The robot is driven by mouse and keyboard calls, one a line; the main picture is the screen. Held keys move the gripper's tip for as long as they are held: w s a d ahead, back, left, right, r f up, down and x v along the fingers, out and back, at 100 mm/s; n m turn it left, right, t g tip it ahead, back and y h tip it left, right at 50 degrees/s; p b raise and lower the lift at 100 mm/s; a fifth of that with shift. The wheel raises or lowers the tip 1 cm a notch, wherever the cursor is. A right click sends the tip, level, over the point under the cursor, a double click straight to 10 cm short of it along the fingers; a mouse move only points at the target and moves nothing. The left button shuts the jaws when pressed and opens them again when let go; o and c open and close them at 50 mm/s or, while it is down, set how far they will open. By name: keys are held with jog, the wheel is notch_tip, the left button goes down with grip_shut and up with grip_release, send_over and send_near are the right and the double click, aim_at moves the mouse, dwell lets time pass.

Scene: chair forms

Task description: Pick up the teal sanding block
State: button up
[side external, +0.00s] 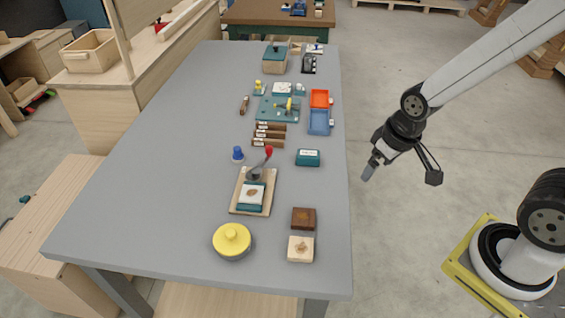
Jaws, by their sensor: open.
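A small teal block (308,158) with a pale label on top lies on the grey table near its right edge, about halfway along. It looks like the sanding block. My gripper (401,175) is open and empty, with its fingers spread, out past the table's right edge. It is to the right of the teal block and clearly apart from it. Nothing hides the block's top.
A wooden board (240,208) with a red-knobbed lever stands left of the block. A blue tray (319,122) and an orange tray (320,98) lie behind it. Brown (303,218) and pale (300,249) wooden blocks and a yellow-lidded pot (232,240) are in front. The table's left side is clear.

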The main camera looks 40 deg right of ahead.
jog(key=m+y, duration=0.3)
jog(key=m, duration=2.3)
send_near(309, 153)
jog(key=shift+s+a+f+t, duration=0.15)
jog(key=shift+a+f, duration=0.1)
jog(key=shift+f, duration=0.3)
jog(key=shift+s+a+f+t, duration=0.15)
jog(key=shift+a+f, duration=0.1)
jog(key=shift+f, duration=0.25)
jog(key=shift+w+d+f+m, duration=0.2)
jog(key=shift+w+f+m, duration=0.1)
jog(key=shift+w+m, duration=0.15)
jog(key=shift+x, duration=1.3)
jog(key=shift+x, duration=2.6)
